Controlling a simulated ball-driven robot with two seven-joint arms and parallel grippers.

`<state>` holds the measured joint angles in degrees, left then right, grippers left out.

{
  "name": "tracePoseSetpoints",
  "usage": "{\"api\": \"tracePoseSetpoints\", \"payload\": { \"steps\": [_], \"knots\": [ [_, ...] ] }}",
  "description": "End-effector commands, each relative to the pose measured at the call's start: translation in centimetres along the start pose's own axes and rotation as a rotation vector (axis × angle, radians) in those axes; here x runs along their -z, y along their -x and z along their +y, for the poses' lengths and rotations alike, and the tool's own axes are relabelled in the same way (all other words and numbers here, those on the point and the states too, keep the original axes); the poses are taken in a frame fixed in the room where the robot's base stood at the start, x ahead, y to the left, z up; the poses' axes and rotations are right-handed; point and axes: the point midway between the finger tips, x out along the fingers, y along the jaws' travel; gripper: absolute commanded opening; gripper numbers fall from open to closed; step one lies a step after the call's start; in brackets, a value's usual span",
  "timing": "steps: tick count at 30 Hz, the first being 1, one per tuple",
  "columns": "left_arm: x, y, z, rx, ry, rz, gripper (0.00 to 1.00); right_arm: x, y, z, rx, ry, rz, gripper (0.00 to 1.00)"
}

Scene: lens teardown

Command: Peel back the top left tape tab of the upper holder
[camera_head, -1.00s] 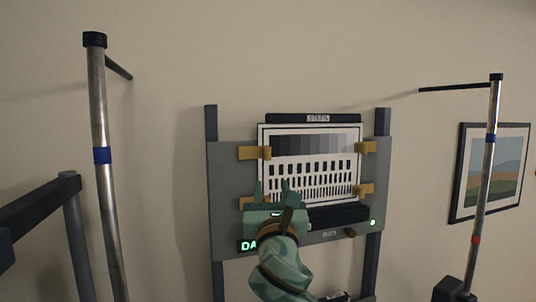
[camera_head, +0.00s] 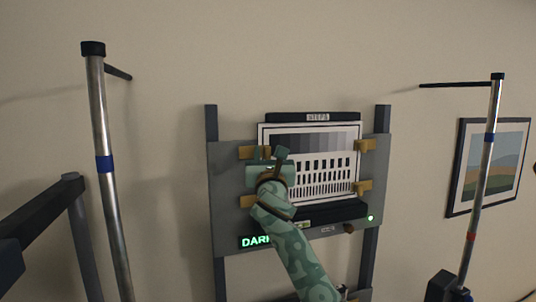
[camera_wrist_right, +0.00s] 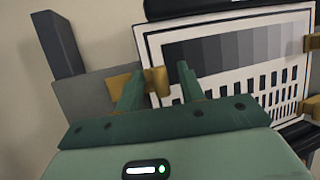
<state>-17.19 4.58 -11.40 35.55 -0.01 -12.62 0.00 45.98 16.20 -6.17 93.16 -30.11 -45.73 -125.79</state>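The top left tape tab (camera_head: 247,153) is yellow-brown and lies over the upper left edge of a white test chart (camera_head: 335,160). It also shows in the right wrist view (camera_wrist_right: 157,80). The chart sits on a grey panel (camera_head: 225,180) under a dark bar marked STEPS (camera_head: 317,117); I take this to be the upper holder. My right gripper (camera_head: 272,155) is at this tab, and its fingers show in the right wrist view (camera_wrist_right: 158,80), apart, with part of the tab seen between them. Contact cannot be told. My left gripper is not in view.
Other tape tabs are at lower left (camera_head: 247,201), upper right (camera_head: 366,145) and lower right (camera_head: 363,187). A dark ledge (camera_head: 340,211) and a lit green display (camera_head: 254,242) are below. Metal poles stand at left (camera_head: 107,180) and right (camera_head: 484,180). A framed picture (camera_head: 488,165) hangs at right.

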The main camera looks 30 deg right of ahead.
Motion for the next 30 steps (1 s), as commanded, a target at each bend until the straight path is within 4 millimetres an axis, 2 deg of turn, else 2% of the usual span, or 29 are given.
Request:
{"api": "tracePoseSetpoints", "payload": {
  "steps": [1,5,17,23,30],
  "knots": [
    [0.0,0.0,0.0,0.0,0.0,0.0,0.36,0.0,0.0,0.0,0.0,0.0,0.0,0.36],
    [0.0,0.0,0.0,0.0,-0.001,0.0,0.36,0.0,0.0,0.0,0.0,0.0,0.0,0.0],
    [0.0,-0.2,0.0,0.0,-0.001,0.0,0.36,-0.1,0.4,0.2,0.037,0.015,0.001,0.0],
    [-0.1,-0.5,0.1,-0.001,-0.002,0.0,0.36,-0.3,1.1,0.6,0.139,0.057,0.001,0.0],
    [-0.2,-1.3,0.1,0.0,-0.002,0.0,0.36,-0.9,2.4,1.6,0.334,0.136,0.001,0.0]
  ]
}}
